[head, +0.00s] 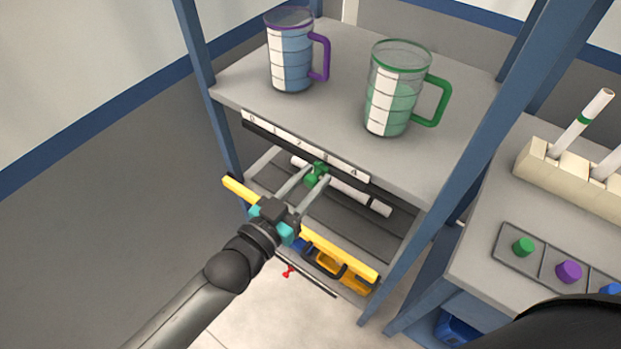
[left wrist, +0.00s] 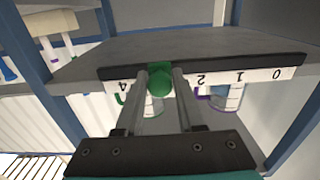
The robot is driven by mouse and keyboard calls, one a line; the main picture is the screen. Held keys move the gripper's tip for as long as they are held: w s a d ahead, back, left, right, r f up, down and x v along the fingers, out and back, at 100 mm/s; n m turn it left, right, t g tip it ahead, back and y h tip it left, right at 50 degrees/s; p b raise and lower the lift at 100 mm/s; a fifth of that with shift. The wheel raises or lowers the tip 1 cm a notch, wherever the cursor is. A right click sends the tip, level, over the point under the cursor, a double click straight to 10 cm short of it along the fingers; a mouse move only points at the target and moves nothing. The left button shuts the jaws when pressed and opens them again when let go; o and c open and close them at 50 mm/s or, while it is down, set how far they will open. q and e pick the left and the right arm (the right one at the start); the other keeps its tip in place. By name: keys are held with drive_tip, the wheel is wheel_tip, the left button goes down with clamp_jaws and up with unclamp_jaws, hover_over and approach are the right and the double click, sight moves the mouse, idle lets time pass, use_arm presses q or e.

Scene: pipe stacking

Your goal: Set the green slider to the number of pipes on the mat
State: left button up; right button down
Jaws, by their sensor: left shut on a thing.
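The green slider (head: 317,174) sits on a rail at the shelf's front edge, below a white number scale (head: 300,146). My left gripper (head: 319,178) is shut on the slider's knob. In the left wrist view the knob (left wrist: 160,82) is between the 2 and the 4, covering the place between them. White pipe (head: 362,196) shows on the dark surface of the lower shelf, perhaps the mat (head: 370,231). My gripper and the upper shelf hide part of it, so I cannot tell the number of pipes. My right gripper is not in view.
A purple-handled jug (head: 290,55) and a green-handled jug (head: 396,90) stand on the upper shelf. At right are a pipe holder (head: 568,178) and a panel of coloured knobs (head: 545,262). Blue posts flank the shelf.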

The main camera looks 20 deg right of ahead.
sight(297, 154)
use_arm(q)
clamp_jaws()
idle(0.8)
drive_tip(key=w+a, duration=0.2)
drive_tip(key=w+a+b, duration=0.1)
drive_tip(key=w, duration=0.1)
drive_tip(key=shift+w+a+b, duration=0.3)
drive_tip(key=shift+w+a, duration=0.05)
drive_tip(key=shift+w, duration=0.05)
drive_tip(key=o, duration=0.9)
unclamp_jaws()
drive_tip(key=shift+c, duration=0.2)
